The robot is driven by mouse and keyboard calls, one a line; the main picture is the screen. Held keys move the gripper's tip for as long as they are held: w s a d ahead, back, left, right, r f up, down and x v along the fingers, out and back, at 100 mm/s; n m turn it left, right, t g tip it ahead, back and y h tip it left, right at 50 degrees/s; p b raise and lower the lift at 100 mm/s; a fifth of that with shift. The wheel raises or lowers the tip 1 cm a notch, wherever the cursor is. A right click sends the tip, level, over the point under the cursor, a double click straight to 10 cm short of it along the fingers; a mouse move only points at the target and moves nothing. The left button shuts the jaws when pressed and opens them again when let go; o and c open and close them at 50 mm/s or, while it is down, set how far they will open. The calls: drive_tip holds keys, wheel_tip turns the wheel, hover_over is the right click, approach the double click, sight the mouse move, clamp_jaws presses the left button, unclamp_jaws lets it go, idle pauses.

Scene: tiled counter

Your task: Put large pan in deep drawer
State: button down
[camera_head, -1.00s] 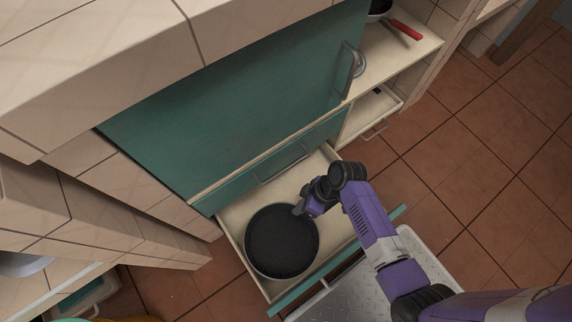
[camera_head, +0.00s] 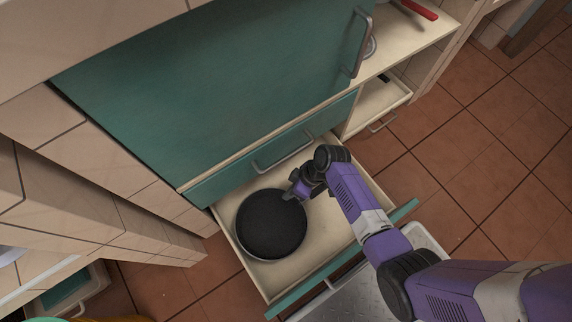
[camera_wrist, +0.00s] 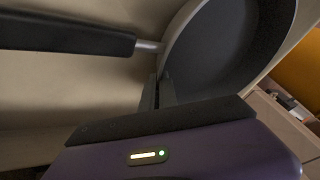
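The large pan (camera_head: 271,225) is round and black with a grey outer wall. It is inside the pulled-out deep drawer (camera_head: 322,231), towards its left side, and looks level. My gripper (camera_head: 290,197) is at the pan's right upper rim. In the wrist view my narrow fingers (camera_wrist: 158,92) are close together with the rim of the pan (camera_wrist: 225,50) between them. The black handle (camera_wrist: 65,35) runs left from the pan there. It is not visible in the head view. Whether the pan touches the drawer floor is hard to see.
A teal drawer front with a handle (camera_head: 283,155) is above the open drawer. A smaller open drawer (camera_head: 380,108) is to the right. A red-handled item (camera_head: 419,10) lies on the upper shelf. Free drawer floor shows right of the pan.

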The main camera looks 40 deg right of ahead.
drive_tip(key=shift+w+f+b, duration=0.7)
drive_tip(key=shift+w+b, duration=0.15)
drive_tip(key=shift+w, duration=0.1)
drive_tip(key=shift+r, duration=0.1)
drive_tip(key=c, duration=1.7)
unclamp_jaws()
